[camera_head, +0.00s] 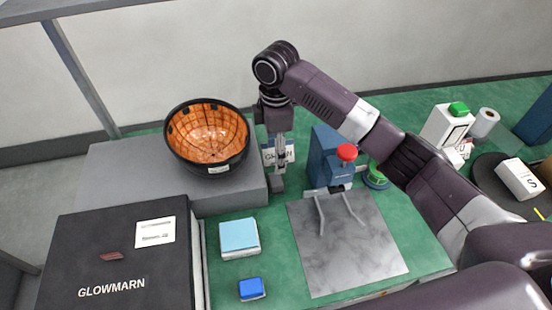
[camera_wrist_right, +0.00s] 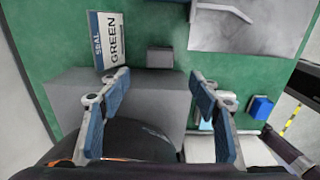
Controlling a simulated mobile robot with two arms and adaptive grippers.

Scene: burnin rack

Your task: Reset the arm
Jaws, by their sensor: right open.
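My right arm (camera_head: 410,160) comes in from the right and reaches across the bench. Its gripper (camera_head: 278,168) hangs pointing down at the right end of a grey platform (camera_head: 120,165), just right of a black bowl with an orange inside (camera_head: 210,135). In the right wrist view the two fingers of the right gripper (camera_wrist_right: 160,86) are spread wide with nothing between them. A white and blue sign reading SEAL GREEN (camera_wrist_right: 108,40) lies beyond the fingers; the gripper partly covers it in the head view (camera_head: 288,152). My left gripper is not in view.
A blue device with a red knob (camera_head: 347,153) stands right of the gripper, behind a grey marbled plate (camera_head: 345,250). A black GLOWMARN case (camera_head: 110,265) is front left. Light-blue (camera_head: 239,235) and dark-blue (camera_head: 251,288) blocks lie on the green bench. White boxes (camera_head: 445,125) stand right.

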